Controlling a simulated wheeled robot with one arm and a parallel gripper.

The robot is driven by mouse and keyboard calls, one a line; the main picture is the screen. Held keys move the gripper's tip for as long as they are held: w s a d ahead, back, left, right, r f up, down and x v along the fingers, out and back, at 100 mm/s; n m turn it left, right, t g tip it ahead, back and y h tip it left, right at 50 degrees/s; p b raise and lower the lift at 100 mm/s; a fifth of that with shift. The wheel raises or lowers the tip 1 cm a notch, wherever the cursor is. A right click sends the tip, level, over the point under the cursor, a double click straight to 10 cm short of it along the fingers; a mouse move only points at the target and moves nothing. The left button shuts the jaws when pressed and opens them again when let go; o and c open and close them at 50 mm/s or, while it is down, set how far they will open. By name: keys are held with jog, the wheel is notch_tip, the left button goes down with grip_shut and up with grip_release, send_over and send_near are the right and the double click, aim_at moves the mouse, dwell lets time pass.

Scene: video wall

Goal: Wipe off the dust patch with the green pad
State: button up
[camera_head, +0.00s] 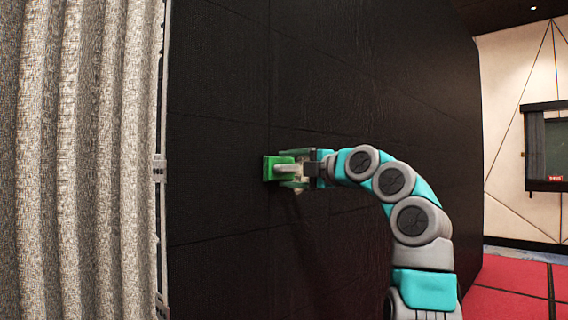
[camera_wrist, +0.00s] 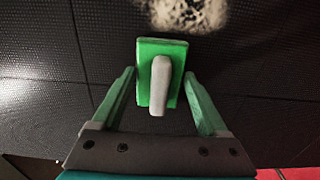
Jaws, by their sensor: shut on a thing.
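The green pad (camera_wrist: 150,48) is a flat block with a pale grey handle (camera_wrist: 160,86); it also shows in the head view (camera_head: 268,168) in front of the black wall. My gripper (camera_wrist: 160,76) is shut on the pad, with one green finger on each side of the handle. In the head view my gripper (camera_head: 290,172) reaches the wall from the right. The dust patch (camera_wrist: 188,12) is a whitish smudge on the wall just above the pad in the wrist view, cut off by the top edge.
The black panelled wall (camera_head: 225,75) fills the middle and has thin seams. A grey pleated curtain (camera_head: 75,160) hangs along its left edge. A red floor (camera_head: 500,285) and a dark framed screen (camera_head: 545,150) lie to the right. The wall around the pad is clear.

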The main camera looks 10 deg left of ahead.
aim_at(300, 168)
jog(key=shift+w+d+p, duration=0.65)
jog(key=shift+w+p, duration=0.05)
jog(key=shift+w, duration=0.2)
jog(key=shift+w+d+p, duration=0.6)
jog(key=shift+w+p, duration=0.05)
jog(key=shift+w, duration=0.05)
jog(key=shift+w+d, duration=0.6)
jog(key=shift+w, duration=0.15)
jog(key=shift+a, duration=0.1)
jog(key=shift+s+a+f+b, duration=0.15)
jog(key=shift+s+a+b, duration=0.55)
jog(key=shift+s+b, duration=0.25)
jog(key=shift+s+a+b, duration=0.7)
jog(key=shift+s+a, duration=0.15)
jog(key=shift+s, duration=0.3)
jog(key=shift+s+a+b, duration=0.7)
jog(key=shift+s+a, duration=0.15)
jog(key=shift+s, duration=0.3)
jog(key=shift+s+a+b, duration=0.6)
jog(key=shift+s+a, duration=0.65)
jog(key=shift+s, duration=0.25)
